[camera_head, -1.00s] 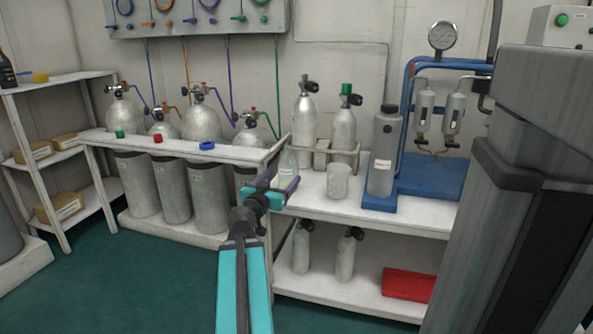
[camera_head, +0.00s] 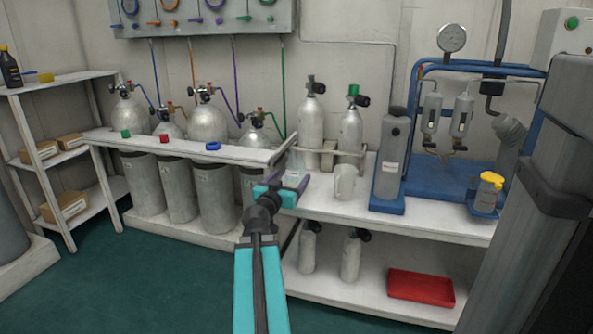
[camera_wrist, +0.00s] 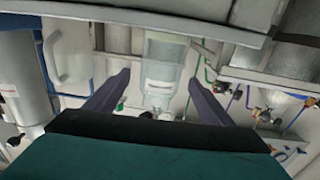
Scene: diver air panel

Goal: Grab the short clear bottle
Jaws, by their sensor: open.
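The short clear bottle (camera_wrist: 165,63) has a pale label and shows upside down in the wrist view, between the lines of my two dark fingers. In the head view the bottle (camera_head: 294,162) stands at the left end of the white bench, its lower part hidden behind my gripper. My gripper (camera_head: 284,183) is open, with its fingers pointing toward the bottle. In the wrist view the fingers of my gripper (camera_wrist: 159,78) lie on either side of the bottle, with nothing held. I cannot tell how much depth lies between them.
A white mug (camera_head: 345,182) stands just right of the bottle. Tall grey cylinders (camera_head: 311,118) in a rack stand behind. A grey canister (camera_head: 391,155) and a yellow-capped jar (camera_head: 488,195) are farther right. The cylinder bench (camera_head: 232,152) lies close on the left.

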